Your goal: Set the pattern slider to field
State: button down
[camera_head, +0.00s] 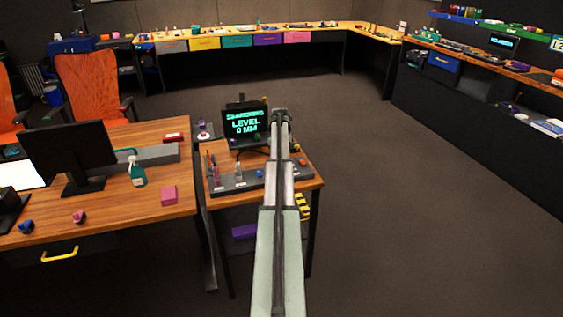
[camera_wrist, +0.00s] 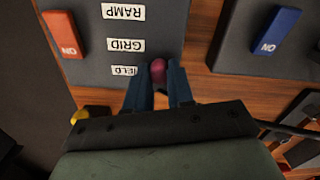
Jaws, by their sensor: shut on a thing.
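The pattern slider's dark red knob (camera_wrist: 158,69) sits in the wrist view beside the FIELD label (camera_wrist: 124,71), which is partly cut off by my finger. The GRID label (camera_wrist: 125,45) and the RAMP label (camera_wrist: 123,12) lie further up in that view, all upside down. My gripper (camera_wrist: 160,82) is shut on the knob, with a dark blue finger on each side. The slider's grey panel (camera_wrist: 85,20) lies on a wooden table. In the head view my arm covers this area, so the knob and fingers cannot be made out.
An orange switch (camera_wrist: 62,33) and a blue switch (camera_wrist: 277,30) stand on panels to either side in the wrist view. A yellow thing (camera_wrist: 80,115) is near my left finger.

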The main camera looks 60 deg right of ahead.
jog(key=c, duration=1)
grip_release()
jog(key=shift+w+d, duration=0.1)
jog(key=shift+w, duration=0.05)
notch_tip(320, 180, up, 14)
jog(key=shift+f, duration=0.1)
